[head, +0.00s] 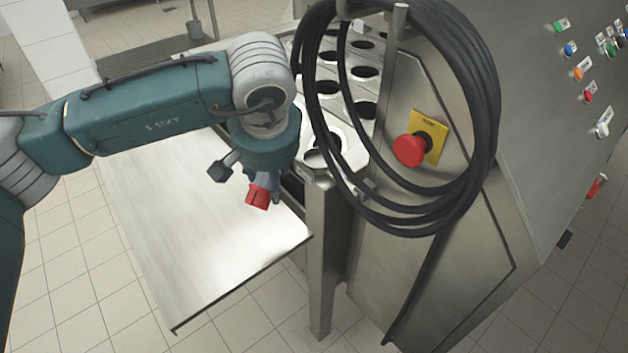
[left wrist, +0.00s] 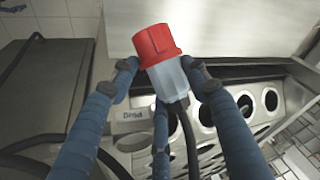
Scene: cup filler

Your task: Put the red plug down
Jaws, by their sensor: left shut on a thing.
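The red plug (head: 258,196) is in my left gripper, above the bare metal side shelf (head: 215,240) of the machine. In the left wrist view the plug (left wrist: 156,44) has a red head and a pale, clear lower body (left wrist: 170,80), with a dark cable running down from it. My left gripper (left wrist: 160,75) is shut around the pale body, its blue fingers on both sides. In the head view the gripper (head: 245,180) is partly hidden by its own wrist. A gap between plug and shelf is hard to judge. My right gripper is not in view.
Coiled black cable (head: 345,200) hangs on the machine just right of my left arm. A red emergency button (head: 409,150) sits on a yellow plate. The machine's top has rows of round holes (head: 365,72). The shelf's left and front parts are clear.

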